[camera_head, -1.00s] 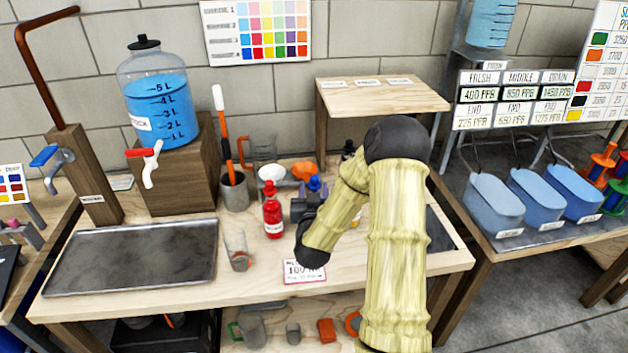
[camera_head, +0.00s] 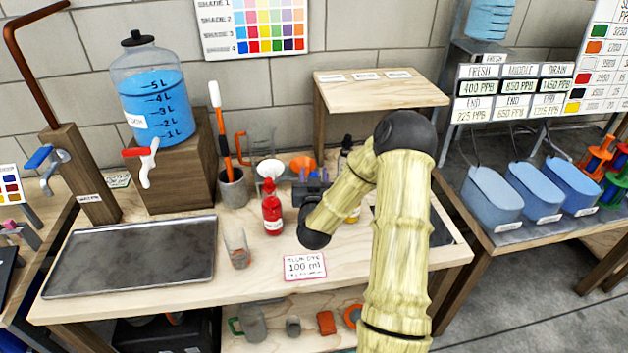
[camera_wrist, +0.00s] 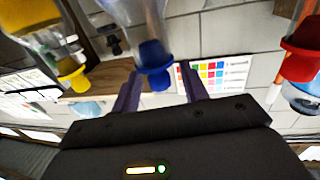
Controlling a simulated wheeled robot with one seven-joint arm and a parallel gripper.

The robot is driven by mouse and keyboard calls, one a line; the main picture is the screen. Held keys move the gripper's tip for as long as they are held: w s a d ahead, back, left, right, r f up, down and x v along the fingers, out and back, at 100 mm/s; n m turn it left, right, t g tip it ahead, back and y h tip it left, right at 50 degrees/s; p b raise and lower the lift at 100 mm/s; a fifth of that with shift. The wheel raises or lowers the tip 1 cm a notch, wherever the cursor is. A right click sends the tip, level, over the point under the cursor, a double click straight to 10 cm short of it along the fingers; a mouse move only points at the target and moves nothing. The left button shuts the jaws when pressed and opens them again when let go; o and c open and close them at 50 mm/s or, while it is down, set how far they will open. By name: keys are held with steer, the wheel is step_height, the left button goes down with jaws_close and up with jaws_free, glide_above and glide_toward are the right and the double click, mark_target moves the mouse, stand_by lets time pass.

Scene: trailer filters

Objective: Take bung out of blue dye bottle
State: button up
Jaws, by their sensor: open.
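The blue bung (camera_wrist: 153,66) sits in the neck of the blue dye bottle (camera_wrist: 138,12), which looks upside down in the wrist view. My gripper (camera_wrist: 158,84) is open, with one dark finger on each side of the bung in that picture. I cannot tell whether the fingers touch it or how far along its depth they reach. In the head view my gripper (camera_head: 312,176) is over the worktable and hides most of the blue bottle.
A red bottle (camera_head: 272,212) stands close left of my gripper, and a yellow bottle (camera_wrist: 32,25) stands on the other side. A clear beaker (camera_head: 238,250) and a label card (camera_head: 305,266) are nearer the front. A metal tray (camera_head: 130,256) lies at left.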

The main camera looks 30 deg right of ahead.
mark_target(314, 174)
steer(key=shift+c, duration=0.2)
steer(key=shift+w, duration=0.1)
jaws_close()
step_height(314, 174, up, 10)
stand_by(0.5)
stand_by(0.5)
